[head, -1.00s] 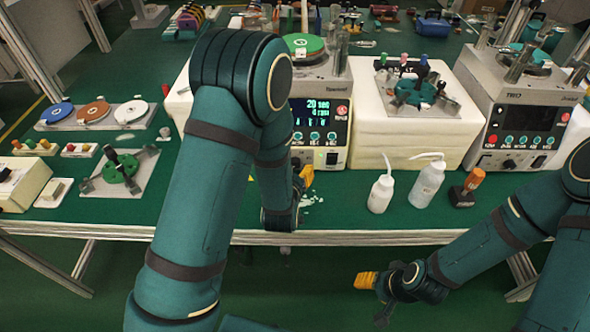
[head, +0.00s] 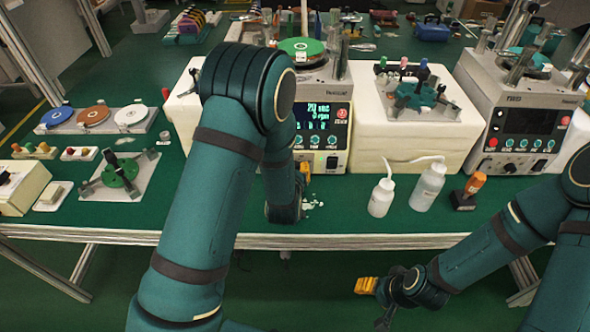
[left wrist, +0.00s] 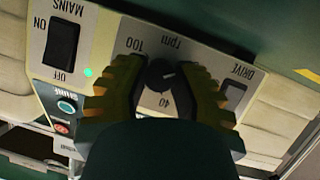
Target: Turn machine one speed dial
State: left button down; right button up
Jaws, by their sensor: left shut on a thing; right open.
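Machine one (head: 322,115), the left lapping machine, has a lit display, several buttons and a green plate on top. Its black speed dial (left wrist: 160,74) shows in the left wrist view, on a panel marked rpm, 40 and 100. My left gripper (left wrist: 158,82) has its two yellow fingers on either side of the dial, shut on it. In the head view my left arm hides the dial, and only a little of the left gripper (head: 303,172) shows at the machine's lower front. My right gripper (head: 366,286) is open and empty, low in front of the table.
A MAINS switch (left wrist: 61,42) and a DRIVE switch (left wrist: 233,96) flank the dial. Two white bottles (head: 428,186) and an orange-handled tool (head: 470,190) stand right of machine one. A second machine (head: 523,110) stands further right. Plates and fixtures lie at left.

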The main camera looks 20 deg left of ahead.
pick_arm(q)
jog(key=shift+m, duration=0.3)
jog(key=shift+d+m+g+y+p, duration=0.1)
jog(key=shift+m+g+y+p, duration=0.2)
jog(key=shift+m+y+p, duration=0.5)
jog(key=m+y+p, duration=0.1)
jog(key=m+y, duration=0.1)
jog(key=m, duration=0.1)
jog(key=shift+m+g+y+p, duration=0.3)
jog(key=shift+m+y+p, duration=0.35)
jog(key=shift+m, duration=0.35)
jog(key=shift+f+m+y, duration=0.1)
jog(key=shift+m+y, duration=0.55)
jog(key=shift+m, duration=0.35)
jog(key=shift+m+y+p, duration=0.3)
jog(key=shift+m+y, duration=0.1)
jog(key=shift+m, duration=0.3)
jog(key=shift+f+m+t+y, duration=0.1)
jog(key=shift+m+t+y, duration=0.35)
jog(key=shift+m, duration=0.55)
jog(key=m+y+b, duration=0.1)
jog(key=m, duration=0.1)
jog(key=m+t+b, duration=0.1)
jog(key=m, duration=0.1)
jog(key=shift+m+y, duration=0.3)
jog(key=shift+y, duration=0.05)
jog(key=shift+t, duration=0.25)
